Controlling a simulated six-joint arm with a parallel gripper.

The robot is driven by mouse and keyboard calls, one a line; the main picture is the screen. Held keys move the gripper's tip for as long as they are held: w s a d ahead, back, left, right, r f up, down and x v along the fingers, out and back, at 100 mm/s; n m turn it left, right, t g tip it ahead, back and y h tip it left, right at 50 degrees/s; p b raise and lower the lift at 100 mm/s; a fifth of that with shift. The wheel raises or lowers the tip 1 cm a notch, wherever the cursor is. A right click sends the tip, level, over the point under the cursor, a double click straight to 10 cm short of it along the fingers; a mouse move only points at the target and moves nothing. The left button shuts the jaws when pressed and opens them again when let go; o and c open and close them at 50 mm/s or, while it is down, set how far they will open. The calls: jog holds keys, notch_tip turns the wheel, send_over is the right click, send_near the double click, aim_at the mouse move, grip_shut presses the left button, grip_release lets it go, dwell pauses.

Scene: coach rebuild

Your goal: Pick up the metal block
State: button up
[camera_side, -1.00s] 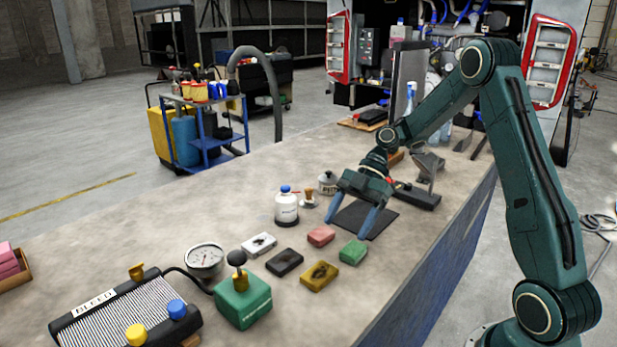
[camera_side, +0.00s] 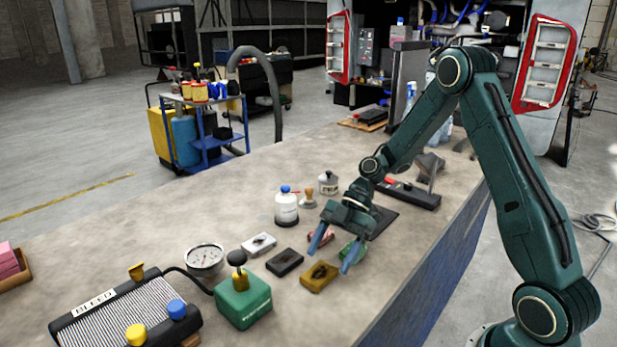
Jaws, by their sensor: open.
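Several small blocks lie on the workbench. A pale, silvery-white block with a dark mark (camera_side: 258,244) is at the left and looks most like metal. A dark block (camera_side: 284,262) and a yellow block with a dark mark (camera_side: 320,277) lie to its right. A red block (camera_side: 324,235) and a green block (camera_side: 357,248) are partly hidden behind my gripper. My gripper (camera_side: 331,259) is open and empty, its blue fingers pointing down around the red, green and yellow blocks. I cannot tell its exact height or whether it touches any.
A white bottle with a blue cap (camera_side: 286,208), a stamp (camera_side: 308,199) and a grey jar (camera_side: 328,183) stand behind the blocks. A gauge (camera_side: 205,259), a green box with a knob (camera_side: 242,300) and a ribbed panel (camera_side: 125,312) are at left. A dark mat (camera_side: 383,218) lies behind the gripper.

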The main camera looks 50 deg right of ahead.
aim_at(326, 268)
jog(key=shift+x, duration=1.4)
jog(key=c, duration=1.3)
jog(key=shift+r, duration=0.1)
notch_tip(326, 268, up, 20)
jog(key=shift+f, duration=0.1)
